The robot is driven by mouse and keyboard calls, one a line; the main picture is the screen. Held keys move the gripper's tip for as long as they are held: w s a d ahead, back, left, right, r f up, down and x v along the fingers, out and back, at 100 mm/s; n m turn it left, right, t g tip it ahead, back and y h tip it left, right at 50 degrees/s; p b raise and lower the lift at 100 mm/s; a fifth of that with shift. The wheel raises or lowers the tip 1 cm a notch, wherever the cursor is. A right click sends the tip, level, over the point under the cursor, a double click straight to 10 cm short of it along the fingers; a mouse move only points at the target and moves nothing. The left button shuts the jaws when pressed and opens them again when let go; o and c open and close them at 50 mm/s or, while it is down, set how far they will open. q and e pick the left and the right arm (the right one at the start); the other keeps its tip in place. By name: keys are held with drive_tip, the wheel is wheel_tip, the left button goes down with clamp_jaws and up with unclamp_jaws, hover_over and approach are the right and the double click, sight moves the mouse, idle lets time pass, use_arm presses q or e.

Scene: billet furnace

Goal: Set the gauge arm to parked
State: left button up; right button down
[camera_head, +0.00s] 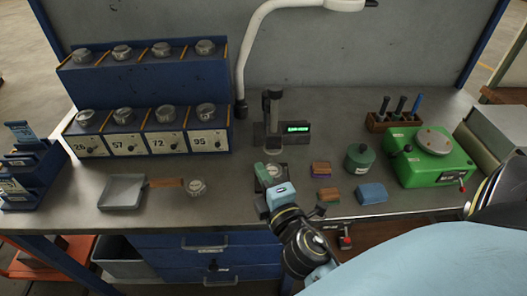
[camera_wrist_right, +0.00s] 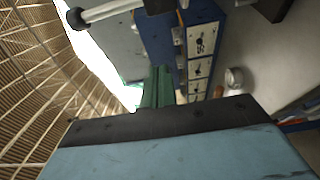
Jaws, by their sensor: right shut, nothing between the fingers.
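The gauge (camera_head: 272,120) stands on the bench at the middle, a dark upright post with a small lit green display (camera_head: 297,128) on its right side. I cannot make out a separate gauge arm or its position. My right gripper (camera_head: 263,178) is in front of the gauge, low over the bench, shut and empty. In the right wrist view, my own blue-grey and black gripper housing fills the lower part. My left gripper is not in view.
A blue rack (camera_head: 150,128) with numbered bins and lidded jars stands at the left. A grey pan (camera_head: 122,192) lies in front of it. Small blocks, a green canister (camera_head: 360,157) and a green machine (camera_head: 430,160) stand at the right. A white lamp arm (camera_head: 250,45) rises behind.

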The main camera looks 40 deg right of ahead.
drive_tip(key=p+x, duration=0.3)
drive_tip(key=x, duration=0.7)
drive_tip(key=s+d, duration=0.2)
drive_tip(key=d, duration=0.1)
drive_tip(key=shift+s+d, duration=0.2)
